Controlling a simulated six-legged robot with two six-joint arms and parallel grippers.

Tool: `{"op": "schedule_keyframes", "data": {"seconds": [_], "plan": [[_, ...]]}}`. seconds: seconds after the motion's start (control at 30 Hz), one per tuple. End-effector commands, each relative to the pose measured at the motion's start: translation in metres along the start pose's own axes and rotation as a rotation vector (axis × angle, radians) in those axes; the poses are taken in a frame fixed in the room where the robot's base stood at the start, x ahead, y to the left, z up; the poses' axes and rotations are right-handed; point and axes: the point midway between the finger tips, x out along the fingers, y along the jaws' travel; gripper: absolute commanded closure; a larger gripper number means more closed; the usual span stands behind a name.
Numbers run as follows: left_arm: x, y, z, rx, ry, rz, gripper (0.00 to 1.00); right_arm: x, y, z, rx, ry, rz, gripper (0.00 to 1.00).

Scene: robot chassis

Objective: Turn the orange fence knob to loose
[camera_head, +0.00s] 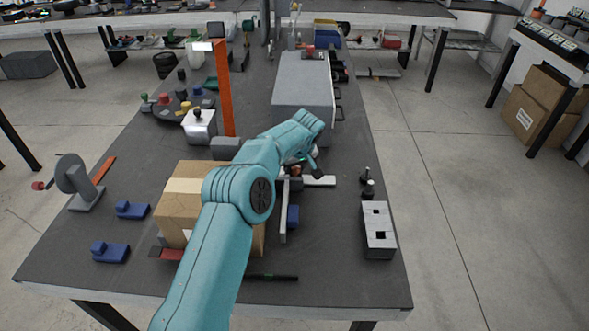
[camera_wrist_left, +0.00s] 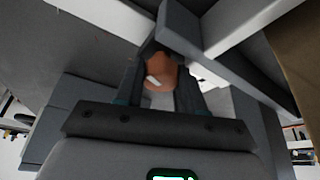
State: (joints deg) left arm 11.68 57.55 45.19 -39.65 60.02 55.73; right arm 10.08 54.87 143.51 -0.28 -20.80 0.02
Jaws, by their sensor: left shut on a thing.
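The orange knob (camera_wrist_left: 160,72) sits between the dark fingers of my left gripper (camera_wrist_left: 158,80) in the left wrist view. It is rounded and has a pale mark on its face. The fingers are shut on it from both sides. It is next to a grey bar-like part (camera_wrist_left: 178,28) of the fence. In the head view my teal left arm reaches over the bench, and my left gripper (camera_head: 303,165) is at the fence (camera_head: 284,212), partly hidden behind the wrist. Only a small reddish bit shows there. My right gripper is not in view.
A cardboard box (camera_head: 180,205) stands left of the fence, partly behind my arm. A grey block with square holes (camera_head: 378,240) lies to the right. Blue parts (camera_head: 110,251) and a grey crank device (camera_head: 78,183) lie on the left. A large grey box (camera_head: 302,85) stands farther back.

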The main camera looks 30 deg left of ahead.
Motion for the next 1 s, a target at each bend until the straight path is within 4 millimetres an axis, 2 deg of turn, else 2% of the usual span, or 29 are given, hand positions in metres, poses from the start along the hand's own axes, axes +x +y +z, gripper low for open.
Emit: {"op": "schedule_keyframes", "data": {"seconds": [0.17,0.2,0.27,0.67,0.77,0.93,1.0], "plan": [[-0.001,-0.001,-0.001,0.000,0.001,0.001,0.92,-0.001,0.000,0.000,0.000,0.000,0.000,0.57],[-0.001,-0.001,-0.001,0.000,0.001,0.001,0.58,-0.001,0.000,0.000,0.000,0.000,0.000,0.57],[-0.001,-0.001,-0.001,0.001,0.001,0.001,0.39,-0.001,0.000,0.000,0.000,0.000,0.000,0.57],[-0.002,-0.001,-0.001,0.053,-0.002,0.021,0.39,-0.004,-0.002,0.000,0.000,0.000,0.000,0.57],[-0.005,-0.002,-0.002,0.151,-0.004,0.061,0.39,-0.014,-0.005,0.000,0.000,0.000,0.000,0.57],[-0.011,-0.002,-0.004,0.369,-0.005,0.152,0.39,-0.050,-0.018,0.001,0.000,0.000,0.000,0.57],[-0.016,-0.002,-0.002,0.376,0.004,0.159,0.39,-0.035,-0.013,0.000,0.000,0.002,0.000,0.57]]}}
